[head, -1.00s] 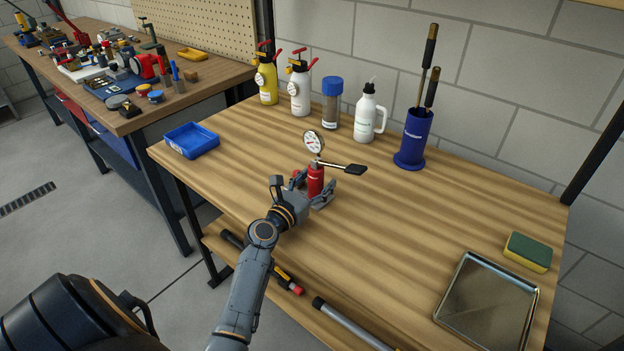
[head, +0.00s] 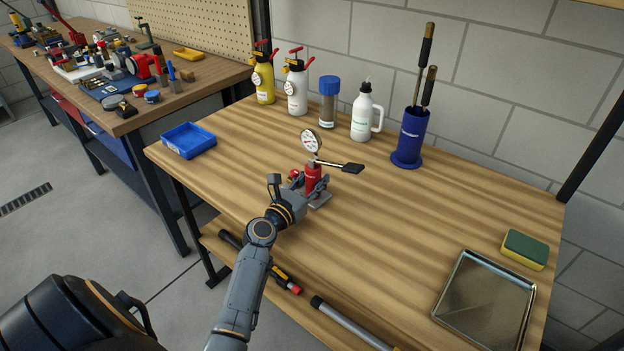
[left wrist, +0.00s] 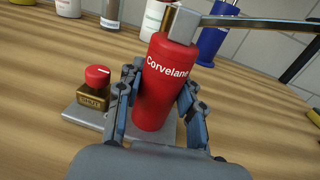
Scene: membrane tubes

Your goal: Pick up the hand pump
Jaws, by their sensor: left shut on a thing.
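The hand pump (head: 313,184) has a red cylinder, a round white gauge, a black-gripped lever and a grey base plate. It stands upright near the middle of the wooden bench. In the left wrist view its red body (left wrist: 165,85) carries white lettering, and a small brass valve with a red knob sits beside it on the plate. My left gripper (head: 309,186) is shut on the red cylinder, with one finger on each side in the wrist view (left wrist: 158,103). Its base plate appears to rest on the bench. My right gripper is not in view.
Yellow (head: 264,86) and white (head: 297,92) sprayers, a blue-capped jar (head: 328,108), a white wash bottle (head: 361,118) and a blue holder (head: 409,140) stand behind. A blue tray (head: 189,141) is left; a metal tray (head: 484,305) and sponge (head: 525,249) are right.

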